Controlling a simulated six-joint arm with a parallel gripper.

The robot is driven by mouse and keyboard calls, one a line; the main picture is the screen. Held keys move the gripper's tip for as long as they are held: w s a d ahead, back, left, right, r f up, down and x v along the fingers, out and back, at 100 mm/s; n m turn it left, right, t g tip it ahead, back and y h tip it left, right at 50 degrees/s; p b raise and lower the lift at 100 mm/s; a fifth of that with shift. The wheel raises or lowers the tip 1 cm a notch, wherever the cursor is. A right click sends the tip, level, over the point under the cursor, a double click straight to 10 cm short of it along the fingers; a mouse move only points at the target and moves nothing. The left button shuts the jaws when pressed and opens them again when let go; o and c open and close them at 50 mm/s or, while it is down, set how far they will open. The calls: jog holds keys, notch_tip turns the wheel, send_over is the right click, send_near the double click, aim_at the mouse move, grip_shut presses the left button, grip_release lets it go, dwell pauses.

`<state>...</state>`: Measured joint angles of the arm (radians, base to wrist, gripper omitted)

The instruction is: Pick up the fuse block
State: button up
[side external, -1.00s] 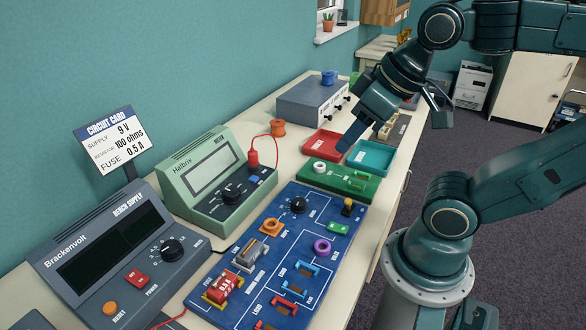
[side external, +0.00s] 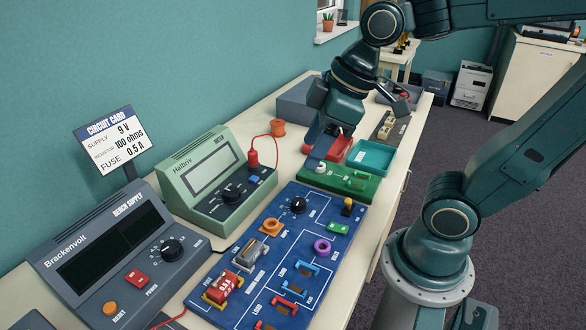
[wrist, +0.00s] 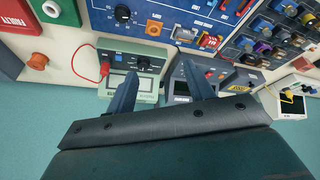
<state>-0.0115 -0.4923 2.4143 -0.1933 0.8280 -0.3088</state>
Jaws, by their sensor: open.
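I cannot tell for sure which piece is the fuse block. A red block (side external: 222,287) with yellow ends sits near the front of the blue circuit board (side external: 262,300). A grey block (side external: 251,250) sits farther back on the same board. A red block also shows on the board in the wrist view (wrist: 209,41). My gripper (side external: 358,130) is open and empty, above the far end of the bench, well away from these blocks. Its two fingers (wrist: 160,72) stand apart in the wrist view. Small labels on the board are unreadable.
A red tray (side external: 342,150) and a teal tray (side external: 372,157) lie near my gripper, beyond a green board (side external: 335,184). A circuit card (side external: 112,140) reads fuse 0.5 A.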

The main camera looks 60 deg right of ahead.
jog(key=w+a+f+n+g+y, duration=0.4)
jog(key=w+a+f+n, duration=0.3)
jog(key=a+n, duration=0.4)
jog(key=shift+w+f+n, duration=0.35)
jog(key=shift+w+n, duration=0.35)
jog(key=shift+w, duration=0.05)
jog(key=shift+f, duration=0.1)
send_near(222, 282)
jog(key=shift+w+x, duration=0.15)
jog(key=shift+x, duration=0.75)
jog(key=shift+w+x, duration=0.1)
jog(key=shift+x, duration=0.8)
jog(key=shift+f, duration=0.1)
jog(key=shift+s+x, duration=0.15)
jog(key=shift+x, duration=1.1)
jog(key=shift+s+x, duration=0.15)
jog(key=shift+x, duration=1.1)
jog(key=c, duration=1.1)
